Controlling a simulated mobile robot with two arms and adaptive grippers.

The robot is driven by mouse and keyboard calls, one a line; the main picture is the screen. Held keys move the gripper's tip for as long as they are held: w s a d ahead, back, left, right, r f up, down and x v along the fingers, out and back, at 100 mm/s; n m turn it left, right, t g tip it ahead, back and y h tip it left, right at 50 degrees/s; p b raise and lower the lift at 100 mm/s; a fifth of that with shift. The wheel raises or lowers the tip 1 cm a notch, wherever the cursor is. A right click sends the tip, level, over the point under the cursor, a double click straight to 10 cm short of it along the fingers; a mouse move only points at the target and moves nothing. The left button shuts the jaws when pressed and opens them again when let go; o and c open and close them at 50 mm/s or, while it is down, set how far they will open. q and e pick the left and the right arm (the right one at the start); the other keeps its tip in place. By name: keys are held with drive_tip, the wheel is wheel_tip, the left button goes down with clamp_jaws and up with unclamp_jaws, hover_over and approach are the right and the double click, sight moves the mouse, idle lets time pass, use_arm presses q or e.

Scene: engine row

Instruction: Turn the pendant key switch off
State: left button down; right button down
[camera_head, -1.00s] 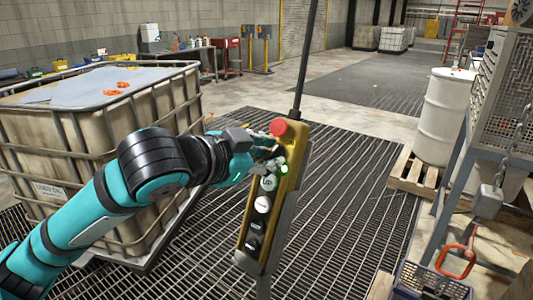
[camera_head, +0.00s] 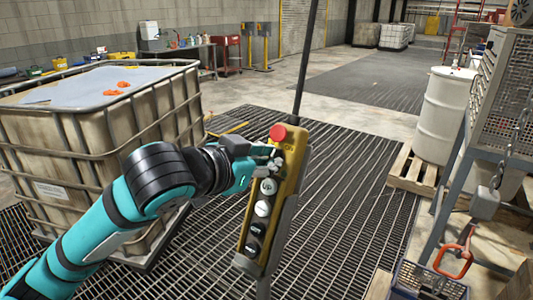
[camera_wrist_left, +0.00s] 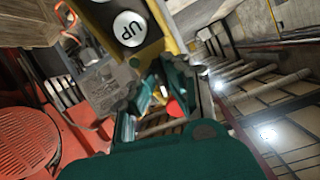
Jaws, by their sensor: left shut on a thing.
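The yellow pendant (camera_head: 282,200) hangs upright, slightly tilted, from a dark cable, with a red mushroom button (camera_head: 278,132) on top. Below come the white UP button (camera_head: 268,187), another white button (camera_head: 262,208) and black buttons (camera_head: 257,229). My left gripper (camera_head: 268,160) is at the pendant face between the red button and UP. It is shut on the key switch there, which its fingers hide. In the left wrist view the UP button (camera_wrist_left: 129,28) is at the top, beside the gripper's teal fingers (camera_wrist_left: 152,105). My right gripper is not in view.
A caged tank (camera_head: 100,120) stands at left behind my left arm. A white drum (camera_head: 445,115) on a wooden pallet (camera_head: 412,172) and a metal frame with a hanging orange hook (camera_head: 455,262) are at right. Open grating (camera_head: 345,190) surrounds the pendant.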

use_arm(q)
drive_tip(key=n+p, duration=0.1)
drive_tip(key=n, duration=0.1)
drive_tip(key=n+p, duration=0.3)
drive_tip(key=shift+s+d+r+n, duration=0.1)
drive_tip(key=shift+r+n, duration=0.15)
drive_tip(key=shift+n, duration=0.15)
drive_tip(key=shift+f+n+t+y+p, duration=0.15)
drive_tip(key=shift+n+t+y+p, duration=0.2)
drive_tip(key=shift+n+p, duration=1.35)
drive_tip(key=c, duration=1.4)
unclamp_jaws()
drive_tip(key=v, duration=0.7)
drive_tip(key=shift+s, duration=0.15)
